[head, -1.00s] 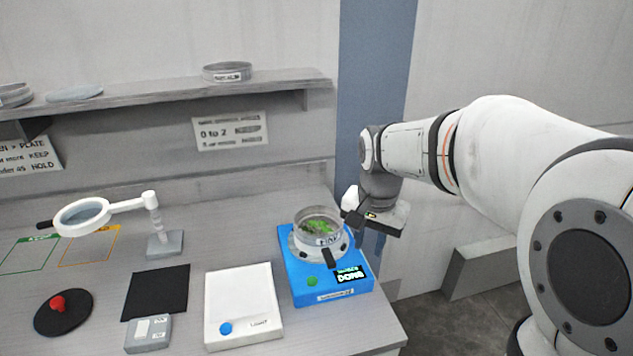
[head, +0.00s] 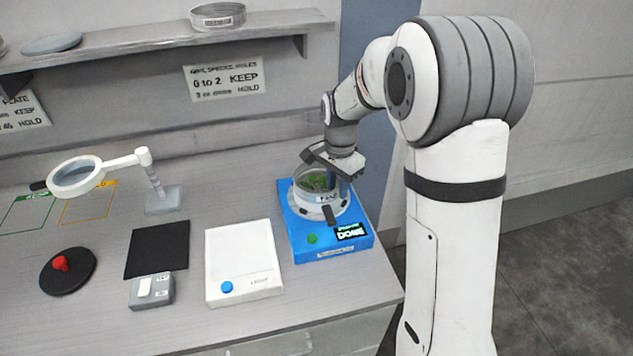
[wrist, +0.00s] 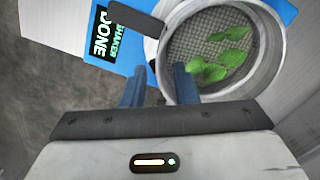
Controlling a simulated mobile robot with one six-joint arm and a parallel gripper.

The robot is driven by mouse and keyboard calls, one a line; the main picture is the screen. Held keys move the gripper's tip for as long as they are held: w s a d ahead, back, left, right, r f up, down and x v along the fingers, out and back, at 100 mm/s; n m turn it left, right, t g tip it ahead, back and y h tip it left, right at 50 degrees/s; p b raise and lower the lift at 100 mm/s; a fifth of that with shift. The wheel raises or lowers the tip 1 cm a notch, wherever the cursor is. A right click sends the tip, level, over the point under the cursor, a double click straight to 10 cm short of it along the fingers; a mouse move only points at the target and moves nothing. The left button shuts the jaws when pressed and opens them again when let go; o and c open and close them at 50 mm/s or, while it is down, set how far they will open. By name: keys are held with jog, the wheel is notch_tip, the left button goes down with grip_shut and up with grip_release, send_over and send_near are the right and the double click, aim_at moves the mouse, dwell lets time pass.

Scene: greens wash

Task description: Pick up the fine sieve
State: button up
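The fine sieve (head: 312,195) is a round metal ring with a label on its front. It sits upright on the blue shaker (head: 300,240), whose display reads DONE. Green leaves (wrist: 222,62) lie on its mesh, seen in the wrist view. My gripper (wrist: 160,75) is open at the sieve's rim, with its blue fingers apart. One finger appears over the inside of the sieve and the other outside its wall; I cannot tell whether either touches. In the head view my gripper (head: 342,188) hides part of the sieve's right side.
Another sieve (head: 217,16) stands on the shelf (head: 150,42). Left of the shaker are a white light plate (head: 240,250), a dark mat (head: 158,250), a small grey box (head: 152,291), a magnifier (head: 76,174) and a black disc with red knob (head: 68,272).

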jog(key=shift+f, duration=0.55)
grip_shut()
